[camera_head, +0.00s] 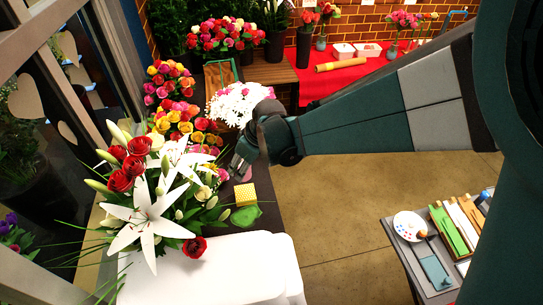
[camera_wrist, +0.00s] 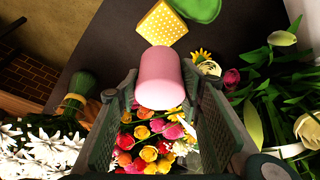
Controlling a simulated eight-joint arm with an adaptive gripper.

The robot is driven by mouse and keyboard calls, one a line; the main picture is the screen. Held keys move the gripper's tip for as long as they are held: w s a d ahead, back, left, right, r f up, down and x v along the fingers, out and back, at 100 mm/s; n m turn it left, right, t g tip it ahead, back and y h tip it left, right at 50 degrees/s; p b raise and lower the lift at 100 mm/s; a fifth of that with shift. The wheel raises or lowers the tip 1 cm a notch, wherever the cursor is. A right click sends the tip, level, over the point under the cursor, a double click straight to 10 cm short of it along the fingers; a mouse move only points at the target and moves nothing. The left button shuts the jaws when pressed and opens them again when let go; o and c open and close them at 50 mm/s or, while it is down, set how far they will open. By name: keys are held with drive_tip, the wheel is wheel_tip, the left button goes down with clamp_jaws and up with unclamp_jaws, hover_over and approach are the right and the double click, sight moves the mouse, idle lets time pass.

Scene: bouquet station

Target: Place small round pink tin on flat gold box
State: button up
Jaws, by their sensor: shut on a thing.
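My gripper (camera_wrist: 165,100) is shut on the small round pink tin (camera_wrist: 160,77), which sits between its two fingertips in the wrist view. The flat gold box (camera_wrist: 162,22), yellow with pale dots, lies on the dark tabletop just beyond the tin; the tin's far edge comes close to it in the picture, and I cannot tell whether they touch. In the head view the gold box (camera_head: 245,194) lies just below my gripper (camera_head: 238,165). The tin is hard to make out there.
A green object (camera_head: 246,215) lies beside the gold box. White lilies and red roses (camera_head: 150,205) crowd the left, and white flowers (camera_head: 237,103) stand behind my gripper. A white object (camera_head: 215,270) is in front. A side table with a palette (camera_head: 410,226) is at right.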

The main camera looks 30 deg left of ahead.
drive_tip(key=shift+s+a, duration=0.1)
drive_tip(key=shift+s, duration=0.1)
idle(0.3)
approach(241, 190)
drive_tip(key=shift+a+r, duration=0.2)
drive_tip(key=shift+a, duration=0.65)
drive_tip(key=shift+s+f, duration=0.1)
drive_tip(key=shift+f, duration=2)
drive_tip(key=shift+f, duration=0.15)
drive_tip(key=o, duration=0.9)
